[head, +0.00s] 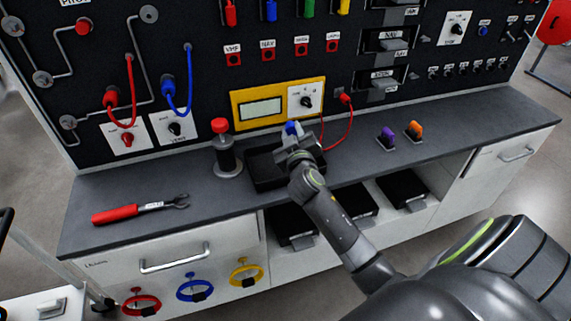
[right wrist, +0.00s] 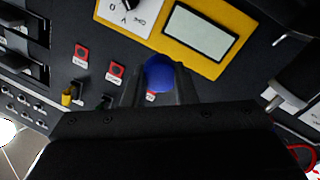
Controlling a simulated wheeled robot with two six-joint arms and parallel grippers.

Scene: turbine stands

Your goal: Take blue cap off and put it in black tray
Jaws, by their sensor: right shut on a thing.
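The blue cap (head: 291,127) shows just below the yellow meter panel, at the tips of my right gripper (head: 294,134). In the right wrist view the round blue cap (right wrist: 159,73) sits between the two fingers of my right gripper (right wrist: 157,86), which are shut on it. I cannot tell whether the cap touches the board behind it. The black tray (head: 262,180) lies on the bench below and around the gripper, partly hidden by the gripper and forearm. My left gripper is not in view.
A red-topped cylinder (head: 226,155) stands just left of the tray. A red-handled wrench (head: 130,212) lies at the bench's left. Purple (head: 386,137) and orange (head: 413,130) pieces stand to the right. A red cable (head: 349,122) hangs close to the gripper's right.

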